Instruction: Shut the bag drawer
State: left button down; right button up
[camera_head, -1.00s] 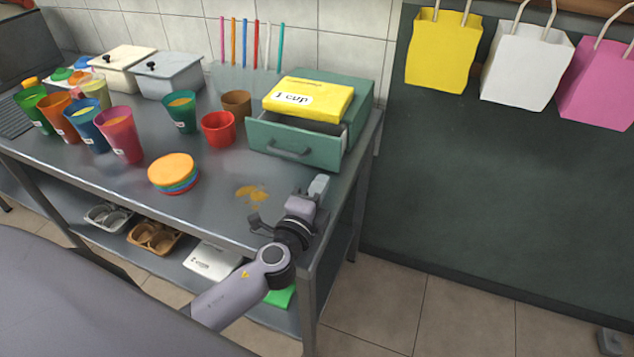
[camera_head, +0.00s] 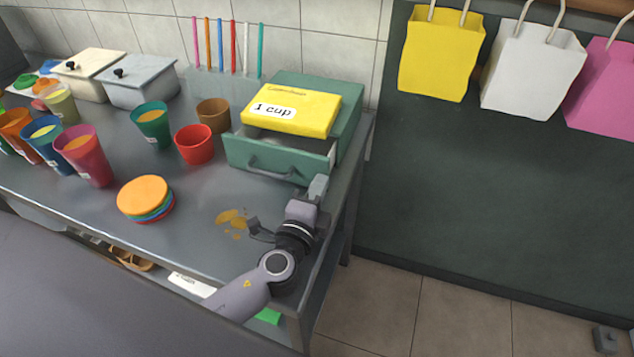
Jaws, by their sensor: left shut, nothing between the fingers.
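The bag drawer (camera_head: 272,161) is the green drawer with a grey handle in a green box (camera_head: 347,110) at the right end of the metal table. It stands partly open, with a dark gap behind its front panel. My left gripper (camera_head: 318,188) is shut and empty, just in front of the drawer's right front corner. I cannot tell whether it touches the panel. My right gripper is not in view.
A red cup (camera_head: 194,144) and a brown cup (camera_head: 214,115) stand left of the drawer. A stack of coloured lids (camera_head: 145,199) and an orange spill (camera_head: 232,219) lie on the table (camera_head: 190,235). Paper bags (camera_head: 440,54) hang on the right.

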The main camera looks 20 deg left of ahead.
pick_arm(q)
jog(key=shift+w, duration=0.15)
dwell(0.3)
jog(key=w+b, duration=0.1)
jog(key=w, duration=0.2)
jog(key=w+b, duration=0.1)
jog(key=w, duration=0.2)
jog(key=shift+w+a+f, duration=0.1)
jog(key=shift+w+a, duration=0.1)
jog(key=shift+w, duration=0.3)
jog(key=shift+a+r, duration=0.1)
jog(key=shift+r, duration=0.3)
